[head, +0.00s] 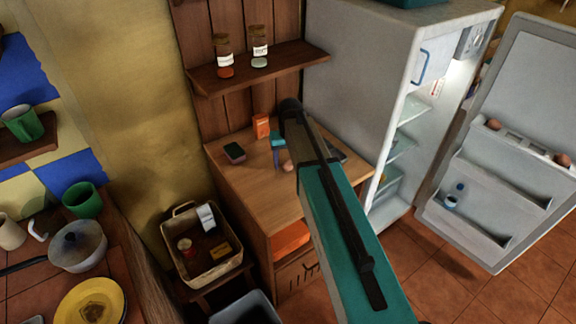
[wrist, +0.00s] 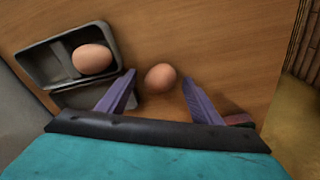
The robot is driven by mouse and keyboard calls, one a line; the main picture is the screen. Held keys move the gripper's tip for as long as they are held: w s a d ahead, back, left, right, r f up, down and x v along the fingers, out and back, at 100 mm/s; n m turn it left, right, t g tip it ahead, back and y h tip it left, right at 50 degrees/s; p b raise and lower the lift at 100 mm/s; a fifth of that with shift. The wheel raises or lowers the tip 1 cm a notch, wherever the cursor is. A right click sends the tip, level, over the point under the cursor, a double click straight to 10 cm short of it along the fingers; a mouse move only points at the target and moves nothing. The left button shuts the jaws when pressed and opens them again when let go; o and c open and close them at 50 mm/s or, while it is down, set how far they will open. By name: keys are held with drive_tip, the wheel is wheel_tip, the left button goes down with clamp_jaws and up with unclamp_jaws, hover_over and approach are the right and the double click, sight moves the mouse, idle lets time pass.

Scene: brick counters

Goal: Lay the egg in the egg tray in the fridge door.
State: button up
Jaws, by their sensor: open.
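A brown egg (wrist: 160,77) lies on the wooden counter in the wrist view, between the spread fingertips of my open gripper (wrist: 159,75), with a gap on each side. A sliver of that egg shows beside my arm in the head view (head: 287,165). Another brown egg (wrist: 92,58) sits in an open dark grey carton (wrist: 37,62) to the left. The fridge door (head: 548,75) stands open at the right of the head view. Its white egg tray (head: 526,143) holds an egg (head: 493,124) at one end and another (head: 562,159) at the other.
A dark sponge (head: 235,152) and an orange box (head: 261,126) stand on the counter (head: 245,180). A shelf (head: 290,65) with two jars hangs above. The fridge body (head: 358,55) rises right of the counter. A basket (head: 212,262) sits lower left. Floor before the fridge is clear.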

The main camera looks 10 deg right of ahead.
sight(288, 162)
drive_tip(key=c, duration=0.8)
drive_tip(key=shift+r, duration=0.25)
drive_tip(key=shift+r+b, duration=1)
drive_tip(key=shift+r, duration=0.35)
drive_tip(key=shift+s+r, duration=0.15)
drive_tip(key=shift+s, duration=0.15)
drive_tip(key=s+a+b, duration=0.1)
drive_tip(key=s, duration=0.4)
drive_tip(key=s+a+r+b, duration=0.1)
drive_tip(key=s+a+b, duration=0.1)
drive_tip(key=s, duration=0.2)
drive_tip(key=s+a+b, duration=0.1)
drive_tip(key=s+b, duration=0.1)
drive_tip(key=s, duration=0.3)
drive_tip(key=shift+s+a+r, duration=0.3)
drive_tip(key=shift+s+a, duration=0.05)
